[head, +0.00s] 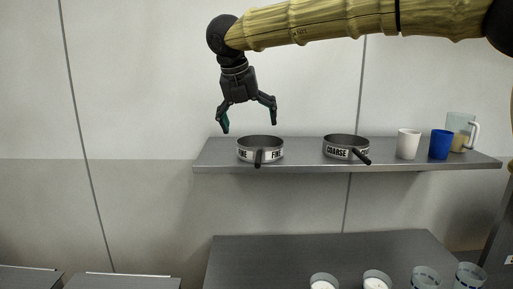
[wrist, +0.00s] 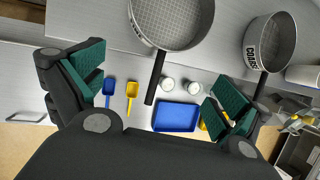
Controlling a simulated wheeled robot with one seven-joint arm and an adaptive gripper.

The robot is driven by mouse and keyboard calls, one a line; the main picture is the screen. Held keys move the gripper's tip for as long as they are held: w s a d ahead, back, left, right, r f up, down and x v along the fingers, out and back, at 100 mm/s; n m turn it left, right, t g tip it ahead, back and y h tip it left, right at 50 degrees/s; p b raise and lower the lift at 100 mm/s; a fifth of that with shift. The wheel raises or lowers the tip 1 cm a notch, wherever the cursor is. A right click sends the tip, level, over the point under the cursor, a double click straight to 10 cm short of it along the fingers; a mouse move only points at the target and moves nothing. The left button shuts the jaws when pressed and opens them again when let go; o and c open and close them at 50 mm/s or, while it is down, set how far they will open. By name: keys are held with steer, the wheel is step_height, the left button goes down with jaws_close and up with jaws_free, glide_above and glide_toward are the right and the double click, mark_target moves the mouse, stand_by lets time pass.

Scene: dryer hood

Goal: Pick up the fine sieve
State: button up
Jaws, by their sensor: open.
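The fine sieve (head: 260,150) is a round grey metal sieve with a white "FINE" label band and a black handle pointing to the front. It sits on the left part of the wall shelf. My gripper (head: 248,127) is open and empty, pointing down above the sieve, with its fingers apart from it. In the wrist view the fine sieve (wrist: 172,18) is at the top, partly cut off by the frame edge, its mesh visible. Its black handle extends down between the open fingers of my gripper (wrist: 152,90). The coarse sieve (head: 346,149) stands to the right, also with a black handle.
The shelf (head: 300,167) also holds a white cup (head: 408,144), a blue cup (head: 439,145) and a clear jug (head: 460,132) at the right. Below is a grey table (head: 320,255) with several containers. The wrist view shows a blue tray (wrist: 176,116) and two scoops lower down.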

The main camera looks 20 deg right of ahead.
mark_target(259, 151)
steer(key=p+x, duration=0.1)
steer(key=x, duration=0.4)
steer(key=shift+f, duration=0.1)
steer(key=shift+w+d+f, duration=0.1)
steer(key=shift+s+d+f+p, duration=0.15)
steer(key=shift+s+d+p, duration=0.1)
steer(key=shift+s+p, duration=0.35)
steer(key=x, duration=0.2)
steer(key=p+x, duration=0.1)
steer(key=x, duration=0.1)
steer(key=shift+w+f, duration=0.15)
steer(key=shift+w, duration=0.3)
steer(key=shift+s+a, duration=0.1)
steer(key=shift+s, duration=0.15)
steer(key=shift+w, duration=0.15)
steer(key=c, duration=0.9)
steer(key=shift+s, duration=0.35)
steer(key=c, duration=1)
jaws_close()
steer(key=shift+w, duration=0.2)
